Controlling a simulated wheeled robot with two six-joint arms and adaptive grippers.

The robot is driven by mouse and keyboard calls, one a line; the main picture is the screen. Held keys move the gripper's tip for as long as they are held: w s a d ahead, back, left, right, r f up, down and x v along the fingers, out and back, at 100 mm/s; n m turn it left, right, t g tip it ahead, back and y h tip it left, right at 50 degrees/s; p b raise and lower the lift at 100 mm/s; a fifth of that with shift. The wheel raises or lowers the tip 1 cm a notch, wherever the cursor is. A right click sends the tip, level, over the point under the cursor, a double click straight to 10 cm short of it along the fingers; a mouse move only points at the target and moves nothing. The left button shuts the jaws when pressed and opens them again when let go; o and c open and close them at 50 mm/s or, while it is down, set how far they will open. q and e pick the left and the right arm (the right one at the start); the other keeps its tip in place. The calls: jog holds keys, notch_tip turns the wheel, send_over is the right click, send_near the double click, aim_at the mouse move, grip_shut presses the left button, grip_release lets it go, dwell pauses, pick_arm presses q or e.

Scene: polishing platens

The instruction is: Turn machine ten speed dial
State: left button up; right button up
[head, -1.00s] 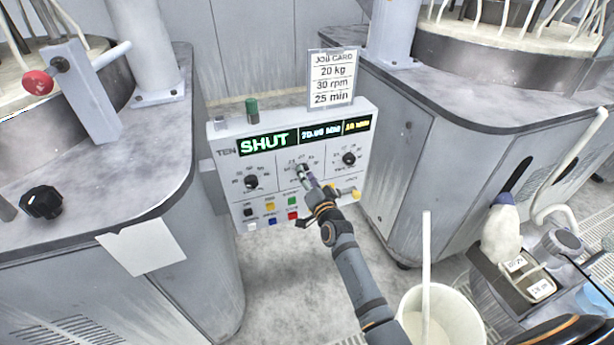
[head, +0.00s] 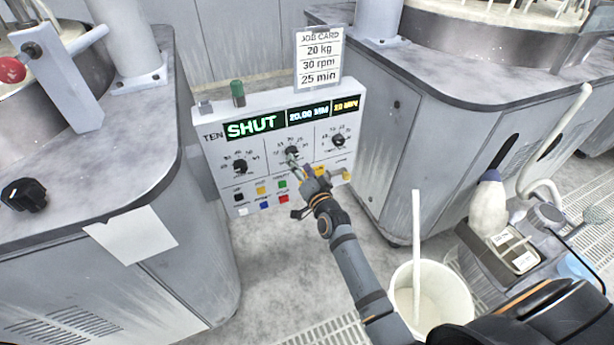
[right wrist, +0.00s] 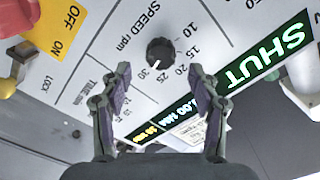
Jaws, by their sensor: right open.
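Machine ten's control panel (head: 222,187) is a white tilted box marked TEN, with a lit SHUT display (head: 252,125). Its speed dial (head: 292,152) is the middle of three black knobs. In the right wrist view the speed dial (right wrist: 159,52) sits under the SPEED rpm label, its white mark pointing toward 30. My right gripper (head: 297,165) is just below and in front of the dial. Its fingers (right wrist: 161,78) are open and empty, apart on either side below the knob, not touching it. My left gripper is not in view.
A job card (head: 319,62) reading 20 kg, 30 rpm, 25 min stands behind the panel. Two other knobs (head: 239,167) (head: 338,140) flank the speed dial, with coloured buttons below. Grey machine cabinets stand on both sides. A white bucket (head: 450,300) with a stick is at lower right.

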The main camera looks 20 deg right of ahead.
jog(key=s, duration=0.8)
jog(key=shift+s+d, duration=0.15)
jog(key=shift+s, duration=0.25)
jog(key=s+d+f+n+g+p, duration=0.15)
jog(key=s+f+g+p, duration=0.35)
jog(key=f, duration=0.8)
jog(key=s+f+n+g+p, duration=0.1)
jog(key=s+f+n+g, duration=0.2)
jog(key=s+f, duration=0.75)
jog(key=s+d+f+n+g+p, duration=0.1)
jog(key=s+d+f+g, duration=0.1)
jog(key=s+f, duration=0.3)
jog(key=s+d+f+n+g+h+p, duration=0.1)
jog(key=s+f+g, duration=0.3)
jog(key=s, duration=1)
jog(key=s+d+f+n+g+p, duration=0.2)
jog(key=s+d+f+n+p, duration=0.1)
jog(key=s+f, duration=0.5)
jog(key=shift+s+d+f+g, duration=0.2)
jog(key=shift+s+g, duration=0.2)
jog(key=shift+s, duration=0.4)
jog(key=shift+a, duration=0.1)
